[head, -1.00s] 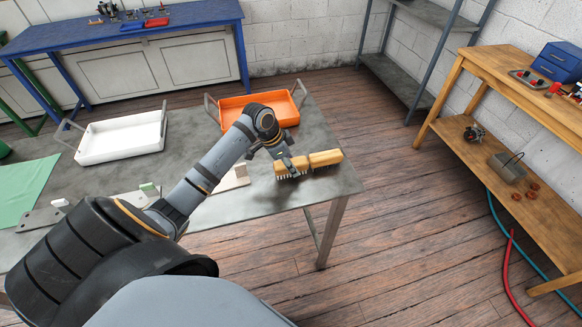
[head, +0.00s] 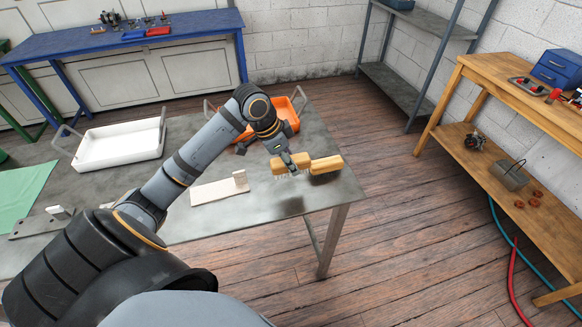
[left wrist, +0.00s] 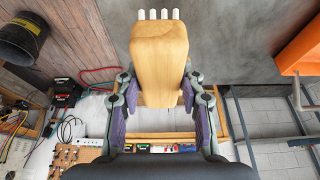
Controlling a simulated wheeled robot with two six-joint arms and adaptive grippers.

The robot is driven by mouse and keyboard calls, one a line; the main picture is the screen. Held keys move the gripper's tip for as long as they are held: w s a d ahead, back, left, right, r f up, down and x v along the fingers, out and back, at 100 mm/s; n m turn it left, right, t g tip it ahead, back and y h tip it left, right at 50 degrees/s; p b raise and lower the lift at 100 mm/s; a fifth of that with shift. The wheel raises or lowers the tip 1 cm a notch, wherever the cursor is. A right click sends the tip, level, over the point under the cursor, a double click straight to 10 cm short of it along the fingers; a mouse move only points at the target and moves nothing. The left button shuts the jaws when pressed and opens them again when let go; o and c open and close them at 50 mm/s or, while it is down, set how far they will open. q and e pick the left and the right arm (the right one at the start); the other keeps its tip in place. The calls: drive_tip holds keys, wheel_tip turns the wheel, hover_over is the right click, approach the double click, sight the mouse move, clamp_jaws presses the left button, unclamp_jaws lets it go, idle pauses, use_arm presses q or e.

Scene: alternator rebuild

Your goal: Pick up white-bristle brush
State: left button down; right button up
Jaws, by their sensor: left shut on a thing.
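The white-bristle brush (head: 303,160) has a light wooden block. My left gripper (head: 288,160) is shut on it, just above the grey table near its right end. In the left wrist view the brush block (left wrist: 158,55) sits between the two fingers, with several white bristle tufts at its far end. A second wooden brush block (head: 326,165) lies on the table right beside the held brush; its bristles are hard to make out. My right gripper is not in view.
An orange tray (head: 291,121) stands behind my left gripper, and a white tray (head: 120,160) is at the left. A pale plate with an upright block (head: 218,190) lies left of the brushes. The table's right edge is close by.

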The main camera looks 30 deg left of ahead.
use_arm(q)
drive_tip(key=s+d+r+p, duration=0.3)
drive_tip(key=s+d+r, duration=0.2)
drive_tip(key=s, duration=0.3)
drive_tip(key=shift+s+d, duration=0.15)
drive_tip(key=shift+s, duration=0.2)
drive_tip(key=shift+r, duration=0.1)
